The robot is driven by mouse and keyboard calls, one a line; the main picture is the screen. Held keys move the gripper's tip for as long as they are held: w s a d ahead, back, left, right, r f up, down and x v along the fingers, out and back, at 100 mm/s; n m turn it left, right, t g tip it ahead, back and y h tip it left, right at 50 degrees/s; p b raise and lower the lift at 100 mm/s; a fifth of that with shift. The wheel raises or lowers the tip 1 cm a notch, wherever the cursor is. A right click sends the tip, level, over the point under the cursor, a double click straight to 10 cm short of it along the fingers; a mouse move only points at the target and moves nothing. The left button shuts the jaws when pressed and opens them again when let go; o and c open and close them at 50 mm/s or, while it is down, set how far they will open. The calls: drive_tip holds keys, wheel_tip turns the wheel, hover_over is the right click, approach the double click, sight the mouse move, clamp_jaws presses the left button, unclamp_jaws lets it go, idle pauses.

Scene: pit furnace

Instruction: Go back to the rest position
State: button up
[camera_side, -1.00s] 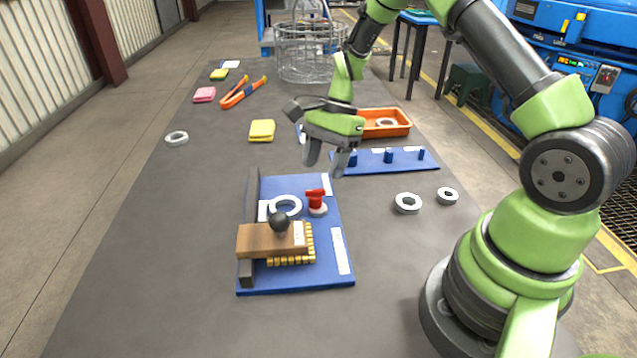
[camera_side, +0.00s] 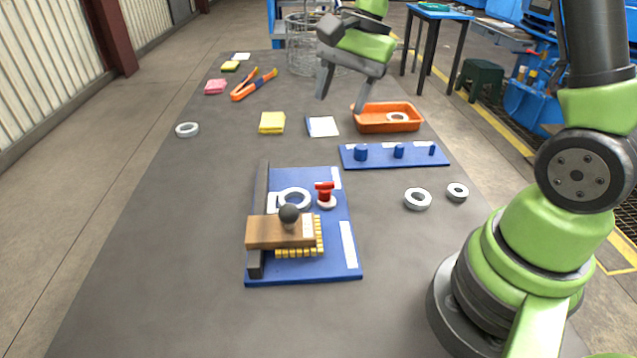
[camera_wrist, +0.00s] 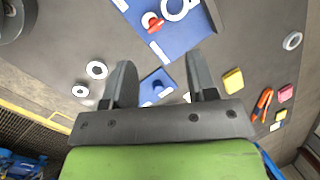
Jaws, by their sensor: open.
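My gripper (camera_side: 341,97) is open and empty. In the side view it is raised above the far part of the table, near the orange tray (camera_side: 388,126). In the wrist view its two fingers (camera_wrist: 160,82) are spread apart with nothing between them but the table and part of the blue peg board (camera_wrist: 158,87) far below. The peg board also shows in the side view (camera_side: 419,162), with several blue pegs. The fingers touch nothing that I can see.
A blue board (camera_side: 305,275) holds a wooden brush (camera_side: 270,232), a white ring (camera_side: 296,197) and a red knob (camera_side: 324,190). Two rings (camera_side: 417,199) lie at right. Orange-handled tongs (camera_side: 254,85), yellow pads (camera_side: 272,122) and a wire basket (camera_side: 303,45) are farther back. The left foreground is bare.

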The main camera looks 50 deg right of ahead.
drive_tip(key=s+a+r+n+t, duration=0.2)
drive_tip(key=s+a+r+n, duration=0.1)
drive_tip(key=s, duration=0.5)
drive_tip(key=s+a+r+n+t+h, duration=0.1)
drive_tip(key=s+a+r+n+t, duration=0.2)
drive_tip(key=s+r+n, duration=0.3)
drive_tip(key=shift+s+r+n+t, duration=0.2)
drive_tip(key=shift+s+n+t, duration=0.15)
drive_tip(key=shift+s, duration=0.65)
